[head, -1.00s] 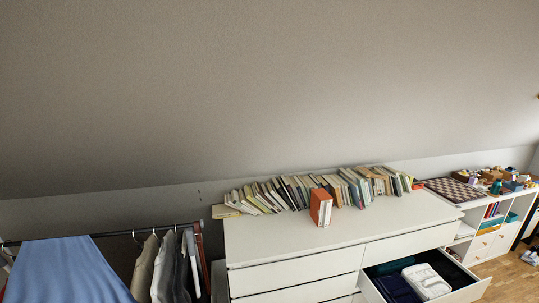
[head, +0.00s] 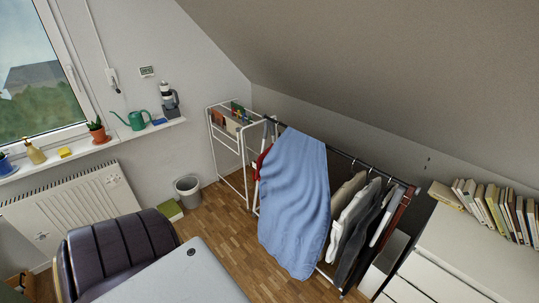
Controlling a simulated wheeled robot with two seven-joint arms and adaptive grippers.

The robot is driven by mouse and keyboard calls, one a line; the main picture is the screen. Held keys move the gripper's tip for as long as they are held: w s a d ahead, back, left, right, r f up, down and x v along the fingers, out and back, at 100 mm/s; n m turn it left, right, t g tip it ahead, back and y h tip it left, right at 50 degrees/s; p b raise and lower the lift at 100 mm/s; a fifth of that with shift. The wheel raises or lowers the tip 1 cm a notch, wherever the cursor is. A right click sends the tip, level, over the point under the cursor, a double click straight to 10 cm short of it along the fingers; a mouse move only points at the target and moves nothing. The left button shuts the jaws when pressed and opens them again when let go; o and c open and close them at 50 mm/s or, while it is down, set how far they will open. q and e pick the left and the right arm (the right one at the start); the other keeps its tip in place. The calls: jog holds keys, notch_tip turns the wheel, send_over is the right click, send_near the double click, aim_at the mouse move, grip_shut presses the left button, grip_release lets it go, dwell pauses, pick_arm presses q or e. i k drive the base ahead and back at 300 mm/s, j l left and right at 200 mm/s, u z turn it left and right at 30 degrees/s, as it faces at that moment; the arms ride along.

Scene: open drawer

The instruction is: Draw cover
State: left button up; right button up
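A blue cloth cover (head: 297,200) hangs draped over the left part of a dark clothes rail (head: 345,158) and reaches down near the floor. Several garments (head: 352,225) hang beside it to the right. A white dresser (head: 468,248) stands at the right edge, only partly in view, and its open drawer is outside the picture. Neither of my grippers shows, so I cannot see their state.
A grey table (head: 172,277) and a dark armchair (head: 115,245) fill the lower left. A white drying rack (head: 232,140) and a bin (head: 188,190) stand by the wall. Wooden floor (head: 225,232) is free between table and rail. Books (head: 497,208) line the dresser.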

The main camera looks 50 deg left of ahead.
aim_at(295, 219)
jog(key=u, duration=1.35)
